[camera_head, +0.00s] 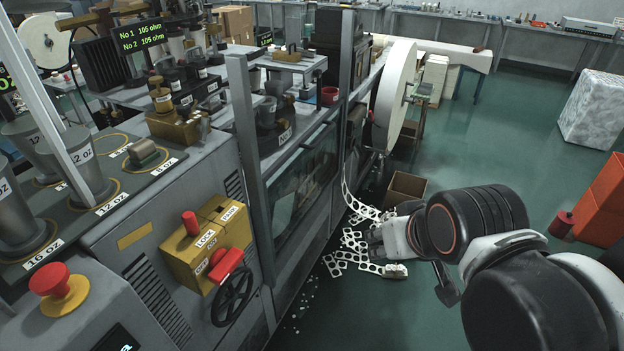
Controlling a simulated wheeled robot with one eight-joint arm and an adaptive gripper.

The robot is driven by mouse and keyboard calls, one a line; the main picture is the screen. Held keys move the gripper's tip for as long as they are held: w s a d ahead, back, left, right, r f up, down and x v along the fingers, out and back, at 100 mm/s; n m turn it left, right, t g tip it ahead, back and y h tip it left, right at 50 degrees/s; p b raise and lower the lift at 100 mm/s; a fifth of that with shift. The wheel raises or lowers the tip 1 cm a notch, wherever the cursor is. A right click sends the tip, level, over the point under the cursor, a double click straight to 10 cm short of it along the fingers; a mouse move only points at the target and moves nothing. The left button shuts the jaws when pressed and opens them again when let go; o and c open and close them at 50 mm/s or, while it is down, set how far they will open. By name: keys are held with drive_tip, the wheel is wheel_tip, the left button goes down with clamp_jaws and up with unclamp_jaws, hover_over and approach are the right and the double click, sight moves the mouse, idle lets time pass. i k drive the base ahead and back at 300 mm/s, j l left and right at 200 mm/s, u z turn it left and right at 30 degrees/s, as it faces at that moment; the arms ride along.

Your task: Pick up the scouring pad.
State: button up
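The grey machine fills the left, with metal cups (85,165), a yellow lock box (205,243), a handwheel (232,297) and a red stop button (55,283). Punched paper scrap (350,242) and a cardboard box (405,187) lie on the floor. Orange bins (602,200) stand right.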

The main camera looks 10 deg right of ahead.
sight(143, 151)
drive_tip(key=i+l+u, duration=0.1)
drive_tip(key=l, duration=0.55)
drive_tip(key=i+l+u, duration=0.1)
drive_tip(key=l, duration=0.5)
drive_tip(key=i+l+u, duration=0.1)
drive_tip(key=l, duration=0.55)
drive_tip(key=u, duration=1.2)
drive_tip(key=i+j+u, duration=0.1)
drive_tip(key=i+u, duration=0.4)
drive_tip(key=i+j, duration=0.05)
drive_tip(key=i, duration=0.05)
